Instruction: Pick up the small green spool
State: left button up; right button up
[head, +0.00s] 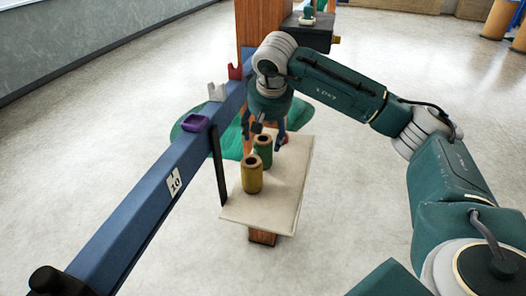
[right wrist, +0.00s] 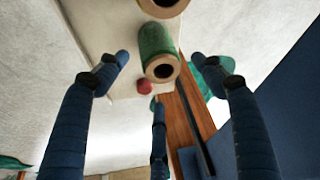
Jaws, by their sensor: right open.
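The green spool (head: 263,152) stands upright on a pale board, just behind a yellow spool (head: 252,176). In the right wrist view the green spool (right wrist: 156,42) shows its round end with a dark hole, between the upper fingers. My right gripper (head: 269,131) is open and empty, at the far side of the green spool and close to it; the head view does not show clearly whether they touch. In the right wrist view its blue fingers (right wrist: 160,72) are spread apart. My left gripper is not in view.
The pale board (head: 285,190) has bare room at its right. A blue rail (head: 150,210) runs along its left, with a purple piece (head: 195,123) on it. A small red object (right wrist: 145,84) lies beyond the green spool. A wooden post (head: 252,30) stands behind.

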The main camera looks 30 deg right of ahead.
aim_at(263, 140)
jog(key=shift+w+f, duration=0.2)
jog(key=shift+f, duration=0.15)
jog(key=p+x, duration=0.2)
jog(key=x, duration=0.1)
jog(key=shift+w+f, duration=0.1)
jog(key=shift+f, duration=0.2)
jog(key=shift+w+f, duration=0.15)
jog(key=shift+f, duration=0.35)
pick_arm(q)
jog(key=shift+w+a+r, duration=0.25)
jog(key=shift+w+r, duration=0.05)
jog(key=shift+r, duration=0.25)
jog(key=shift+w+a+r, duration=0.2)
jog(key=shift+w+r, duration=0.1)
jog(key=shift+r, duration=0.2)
pick_arm(e)
jog(key=shift+r, duration=0.1)
jog(key=c, duration=1.2)
